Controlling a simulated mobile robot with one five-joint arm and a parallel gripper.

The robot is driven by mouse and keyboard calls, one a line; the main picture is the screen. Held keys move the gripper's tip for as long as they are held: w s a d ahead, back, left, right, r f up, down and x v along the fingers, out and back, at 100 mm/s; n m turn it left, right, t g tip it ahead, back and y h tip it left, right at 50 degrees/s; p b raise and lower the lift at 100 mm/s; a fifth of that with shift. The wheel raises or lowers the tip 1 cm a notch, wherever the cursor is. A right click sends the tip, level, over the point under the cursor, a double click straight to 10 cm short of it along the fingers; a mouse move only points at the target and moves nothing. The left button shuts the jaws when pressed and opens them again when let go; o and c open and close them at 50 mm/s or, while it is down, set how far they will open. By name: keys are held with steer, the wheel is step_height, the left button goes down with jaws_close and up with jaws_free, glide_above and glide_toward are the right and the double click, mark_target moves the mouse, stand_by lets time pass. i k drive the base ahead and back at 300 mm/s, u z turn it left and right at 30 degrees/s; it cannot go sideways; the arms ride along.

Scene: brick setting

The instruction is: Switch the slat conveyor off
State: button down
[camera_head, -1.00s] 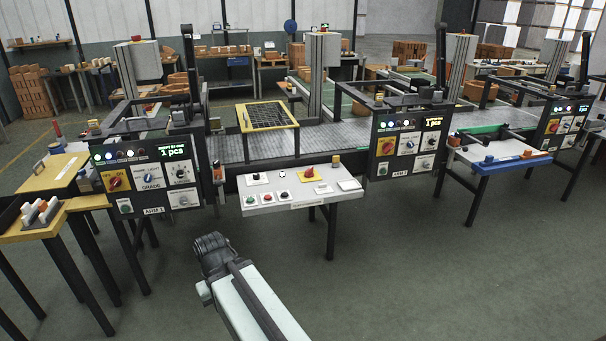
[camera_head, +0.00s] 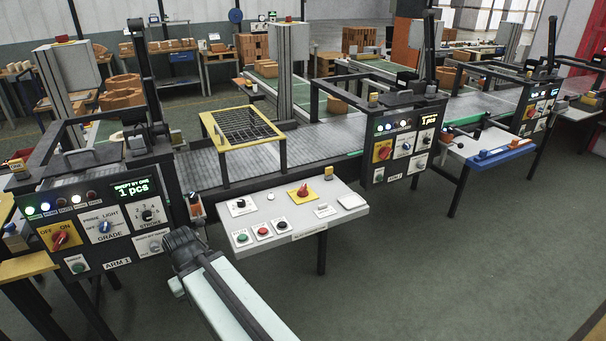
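The grey slat conveyor (camera_head: 325,138) runs across the middle of the view. In front of it stands a light grey control desk (camera_head: 345,212). The desk's labels are too small to read. My gripper (camera_head: 180,243) is at the lower left of the desk, apart from the switch as far as I can tell. Its fingers are dark and seen from behind, so their opening is unclear.
A black ARM 1 panel (camera_head: 85,206) with a red OFF/ON knob on yellow stands at the left, close to my gripper. A similar panel (camera_head: 407,148) stands right of the desk. A blue-edged table (camera_head: 490,150) is farther right. The floor (camera_head: 430,270) at the lower right is clear.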

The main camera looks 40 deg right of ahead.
mark_target(302, 192)
steer(key=z, duration=0.05)
steer(key=i, duration=0.75)
steer(key=z, duration=0.2)
steer(key=k, duration=0.8)
steer(key=z, duration=0.2)
steer(key=i, duration=1.3)
steer(key=u, duration=0.1)
